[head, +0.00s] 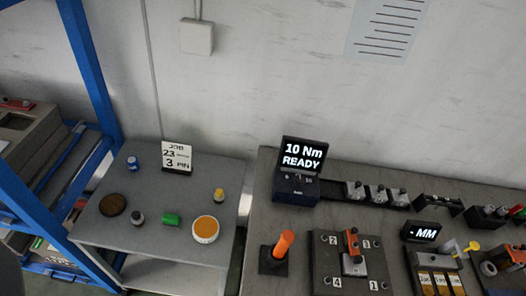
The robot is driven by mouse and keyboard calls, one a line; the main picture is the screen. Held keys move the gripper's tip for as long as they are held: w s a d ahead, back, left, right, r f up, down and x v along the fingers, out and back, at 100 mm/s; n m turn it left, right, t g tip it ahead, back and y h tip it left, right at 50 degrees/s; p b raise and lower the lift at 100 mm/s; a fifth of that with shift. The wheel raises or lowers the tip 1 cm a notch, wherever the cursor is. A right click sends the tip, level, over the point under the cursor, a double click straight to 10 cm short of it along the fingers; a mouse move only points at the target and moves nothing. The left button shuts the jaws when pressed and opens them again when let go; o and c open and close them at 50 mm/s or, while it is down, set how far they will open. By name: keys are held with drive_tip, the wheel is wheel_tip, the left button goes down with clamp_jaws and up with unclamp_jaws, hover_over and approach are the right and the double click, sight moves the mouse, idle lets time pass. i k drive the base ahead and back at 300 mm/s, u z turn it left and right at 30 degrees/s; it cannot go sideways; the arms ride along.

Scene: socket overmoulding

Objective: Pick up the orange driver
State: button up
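The orange driver (284,244) stands tilted to the right in a dark square holder (272,262) near the front left of the dark workbench. Its orange handle points up; its lower end is hidden in the holder. Just to its right is a dark plate (326,246) with numbered corners and a metal block, topped by a smaller orange part (351,241). My gripper is not in view, and nothing covers the driver's handle.
A "10 Nm READY" display (302,153) stands behind the driver. Fixtures and a "MM" display (423,232) fill the bench's right. A grey side table (165,236) holds small containers and a job card (177,156). A blue rack (85,60) is at left.

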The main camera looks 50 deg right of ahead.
sight(288, 237)
drive_tip(key=k, duration=1.8)
drive_tip(key=z, duration=0.7)
drive_tip(key=i, duration=1)
drive_tip(key=u, duration=0.1)
